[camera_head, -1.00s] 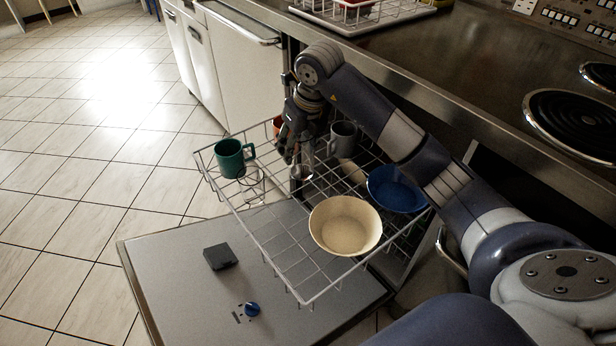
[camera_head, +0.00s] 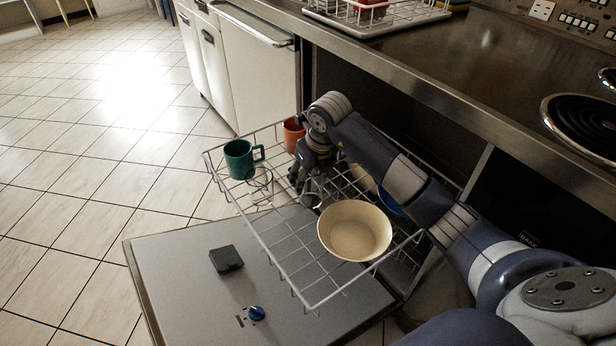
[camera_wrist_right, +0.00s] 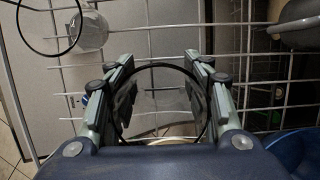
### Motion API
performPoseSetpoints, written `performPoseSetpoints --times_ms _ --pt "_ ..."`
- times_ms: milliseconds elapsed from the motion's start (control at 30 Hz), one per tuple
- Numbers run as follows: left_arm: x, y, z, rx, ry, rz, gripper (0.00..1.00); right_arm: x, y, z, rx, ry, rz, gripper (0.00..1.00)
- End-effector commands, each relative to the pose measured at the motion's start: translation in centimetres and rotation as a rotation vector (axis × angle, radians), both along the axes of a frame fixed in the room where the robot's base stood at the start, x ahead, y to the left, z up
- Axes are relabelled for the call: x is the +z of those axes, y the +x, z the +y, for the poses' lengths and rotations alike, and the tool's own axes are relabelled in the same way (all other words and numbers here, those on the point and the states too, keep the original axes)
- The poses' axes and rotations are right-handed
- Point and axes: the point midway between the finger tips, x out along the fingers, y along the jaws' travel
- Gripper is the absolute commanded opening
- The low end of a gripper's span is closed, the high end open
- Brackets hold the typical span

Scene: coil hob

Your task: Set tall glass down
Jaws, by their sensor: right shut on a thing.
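My right gripper (camera_head: 306,184) is low over the pulled-out wire rack (camera_head: 283,262), behind the cream bowl. It is shut on a tall clear glass (camera_head: 312,199), whose lower part is hard to make out against the wires. In the right wrist view the glass's round rim (camera_wrist_right: 160,64) shows between the two fingers of the gripper (camera_wrist_right: 158,100), with rack wires beyond it. I cannot tell whether the glass touches the rack floor. My left gripper is not in view.
A green mug (camera_head: 239,158), another clear glass (camera_head: 260,186) and an orange mug (camera_head: 293,134) stand in the rack. The cream bowl (camera_head: 354,231) is close in front of the held glass; a blue bowl (camera_head: 391,203) is partly behind my arm. The open door (camera_head: 185,270) lies below.

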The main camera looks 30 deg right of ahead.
Motion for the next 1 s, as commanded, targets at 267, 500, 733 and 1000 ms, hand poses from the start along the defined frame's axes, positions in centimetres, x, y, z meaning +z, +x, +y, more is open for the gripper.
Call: performPoseSetpoints --times_ms 267,500,733,1000 --pt "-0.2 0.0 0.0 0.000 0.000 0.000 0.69 -0.3 0.0 0.0 0.000 -0.001 0.001 0.67" --pt "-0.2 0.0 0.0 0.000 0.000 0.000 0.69 -0.3 0.0 0.0 0.000 0.000 0.001 0.67" --pt "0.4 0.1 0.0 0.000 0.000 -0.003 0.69 1.6 -0.3 -0.2 -0.001 -0.004 -0.003 0.67" --pt "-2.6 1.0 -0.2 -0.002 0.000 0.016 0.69 5.8 -1.7 -0.3 0.001 -0.002 -0.001 0.67"
